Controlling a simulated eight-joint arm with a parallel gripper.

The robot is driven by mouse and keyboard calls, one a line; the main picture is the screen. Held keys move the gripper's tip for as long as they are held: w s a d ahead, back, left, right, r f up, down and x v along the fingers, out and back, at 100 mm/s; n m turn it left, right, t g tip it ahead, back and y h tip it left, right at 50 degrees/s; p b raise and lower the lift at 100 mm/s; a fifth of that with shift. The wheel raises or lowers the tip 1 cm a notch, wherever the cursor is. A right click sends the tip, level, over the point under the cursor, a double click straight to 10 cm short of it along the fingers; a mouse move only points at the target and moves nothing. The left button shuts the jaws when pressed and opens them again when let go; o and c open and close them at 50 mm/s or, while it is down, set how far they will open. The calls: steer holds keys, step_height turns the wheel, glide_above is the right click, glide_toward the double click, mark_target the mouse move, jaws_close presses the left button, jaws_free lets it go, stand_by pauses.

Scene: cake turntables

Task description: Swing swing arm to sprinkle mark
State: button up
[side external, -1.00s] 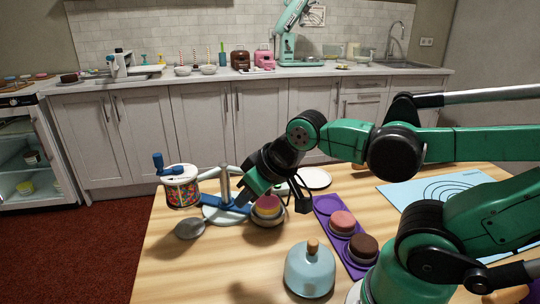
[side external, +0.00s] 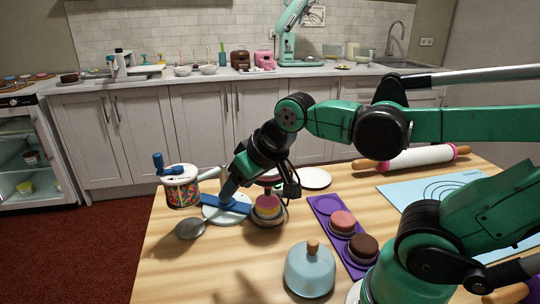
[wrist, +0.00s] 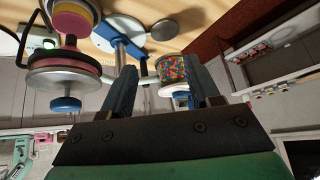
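The swing arm (side external: 208,173) is a grey bar on a post. It carries a clear drum of coloured sprinkles (side external: 182,192) with a blue crank at its left end. In the side view my gripper (side external: 228,190) is low at the post and hides most of it. In the wrist view my gripper (wrist: 159,62) has its two fingers apart. The sprinkle drum (wrist: 171,68) shows beyond and between the fingertips. I cannot tell if either finger touches the swing arm. A small layered cake (side external: 267,206) stands just right of the gripper. I cannot make out the sprinkle mark.
A blue bar (side external: 238,209) lies across the pale round base. A grey spoon-like paddle (side external: 190,229) sits at front left. A purple tray (side external: 325,206) with two cakes, a pale blue dome (side external: 310,270) and a rolling pin (side external: 415,158) are to the right. The front-left tabletop is clear.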

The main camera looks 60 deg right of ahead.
steer(key=w+d+r+m+g, duration=0.1)
steer(key=w+d+r+m, duration=0.1)
steer(key=w+r+m, duration=0.5)
steer(key=w+d+f+m+g, duration=0.1)
steer(key=w+d+m, duration=0.1)
steer(key=w+m, duration=0.2)
steer(key=w+d+f+m+g, duration=0.1)
steer(key=w+d+f+m, duration=0.1)
steer(key=w+m, duration=0.2)
steer(key=w+d+f+m+g, duration=0.1)
steer(key=w+d+f+m, duration=0.1)
steer(key=w+m, duration=0.3)
steer(key=shift+w+g, duration=0.4)
steer(key=shift+w, duration=0.35)
step_height(320, 180, down, 8)
steer(key=shift+f, duration=0.55)
steer(key=shift+c, duration=0.4)
jaws_close()
steer(key=shift+r, duration=0.1)
